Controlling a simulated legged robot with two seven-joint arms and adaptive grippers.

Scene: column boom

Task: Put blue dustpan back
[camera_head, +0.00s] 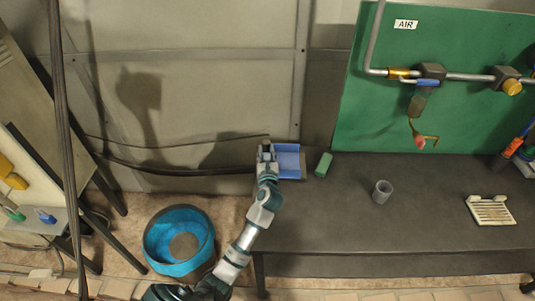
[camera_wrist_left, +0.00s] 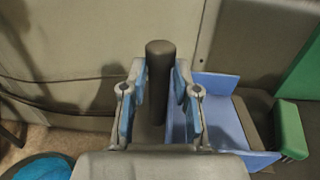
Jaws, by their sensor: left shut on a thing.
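The blue dustpan (camera_head: 288,163) is at the left end of the dark table, its pan to the right of my left gripper (camera_head: 266,150). In the left wrist view the blue pan (camera_wrist_left: 227,115) shows to the right of the fingers. My left gripper (camera_wrist_left: 160,95) is shut on a dark upright handle (camera_wrist_left: 158,65), which appears to be the dustpan's. Whether the pan touches the tabletop is hard to tell. My right gripper is in neither view.
A grey cup (camera_head: 382,191) and a white slatted rack (camera_head: 491,210) are on the dark table (camera_head: 330,220). A blue bucket (camera_head: 160,240) stands on the floor at left. Pipes (camera_head: 460,77) run along the green panel.

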